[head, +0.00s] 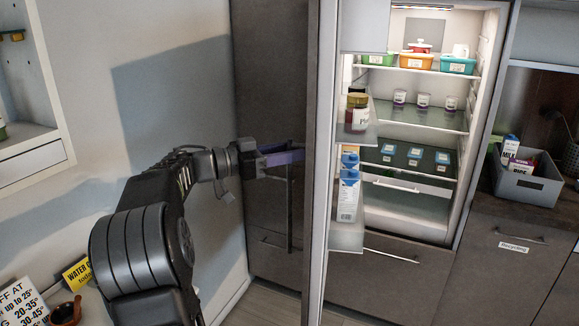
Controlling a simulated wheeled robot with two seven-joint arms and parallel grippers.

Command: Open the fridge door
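The fridge door (318,200) stands open, swung out toward me. A dark vertical handle (290,215) runs down the outer face. My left gripper (290,153), with purplish fingers, is at the upper part of this handle. The fingers overlap the handle in view, and I cannot tell whether they grip it. The lit fridge interior (410,190) is visible. My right gripper is not in view.
Door shelves hold a jar (357,112) and a blue-and-white carton (348,195). Inside shelves hold tubs, small jars and blue-lidded boxes. A grey bin (527,185) stands on the right counter. A wall (170,60) bounds the left, with a yellow sign (77,273) below.

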